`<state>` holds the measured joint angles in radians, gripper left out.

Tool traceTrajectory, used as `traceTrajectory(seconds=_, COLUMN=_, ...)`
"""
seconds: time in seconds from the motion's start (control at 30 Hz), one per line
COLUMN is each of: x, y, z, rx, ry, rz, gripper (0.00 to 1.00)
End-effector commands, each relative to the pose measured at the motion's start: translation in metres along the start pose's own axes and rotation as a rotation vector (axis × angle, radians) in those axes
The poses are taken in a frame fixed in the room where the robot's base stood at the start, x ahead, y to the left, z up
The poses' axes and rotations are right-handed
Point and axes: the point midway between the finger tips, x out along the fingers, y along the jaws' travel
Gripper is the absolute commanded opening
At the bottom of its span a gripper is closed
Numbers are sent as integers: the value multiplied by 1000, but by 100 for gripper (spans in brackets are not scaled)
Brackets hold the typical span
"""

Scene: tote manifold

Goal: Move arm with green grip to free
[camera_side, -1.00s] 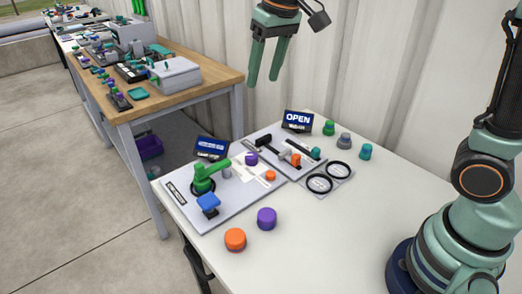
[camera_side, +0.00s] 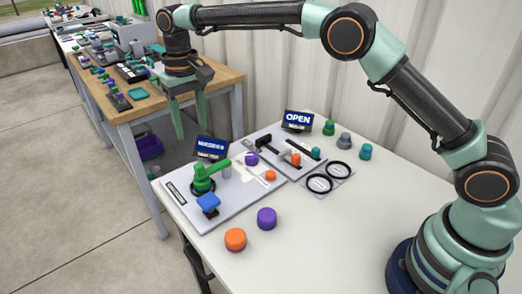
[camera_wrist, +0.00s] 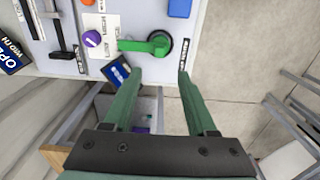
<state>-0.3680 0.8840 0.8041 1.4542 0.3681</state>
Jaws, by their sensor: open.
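The arm with the green grip (camera_side: 211,171) is a green lever on a dark round base, on the left grey panel (camera_side: 235,208). My gripper (camera_side: 190,118) is open and empty, above and behind the panel's left part, apart from the lever. The lettering beside the lever is too small to read surely.
A blue block (camera_side: 208,203) stands in front of the lever, and a blue sign (camera_side: 211,147) stands behind it. Purple (camera_side: 266,218) and orange (camera_side: 235,239) knobs sit on the white table. A second panel with sliders and two black rings (camera_side: 319,183) is to the right.

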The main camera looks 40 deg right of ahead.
Motion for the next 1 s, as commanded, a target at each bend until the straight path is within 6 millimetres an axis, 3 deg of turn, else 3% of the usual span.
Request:
traceTrajectory(seconds=0.3, x=60, y=1, z=1, rx=0, ry=-4, rz=2, gripper=57)
traceTrajectory(seconds=0.53, x=95, y=1, z=1, rx=0, ry=-2, rz=1, gripper=57)
traceTrajectory(seconds=0.73, x=108, y=1, z=1, rx=0, ry=0, rz=0, gripper=57)
traceTrajectory(seconds=1.0, x=110, y=1, z=0, rx=0, ry=1, rz=0, gripper=57)
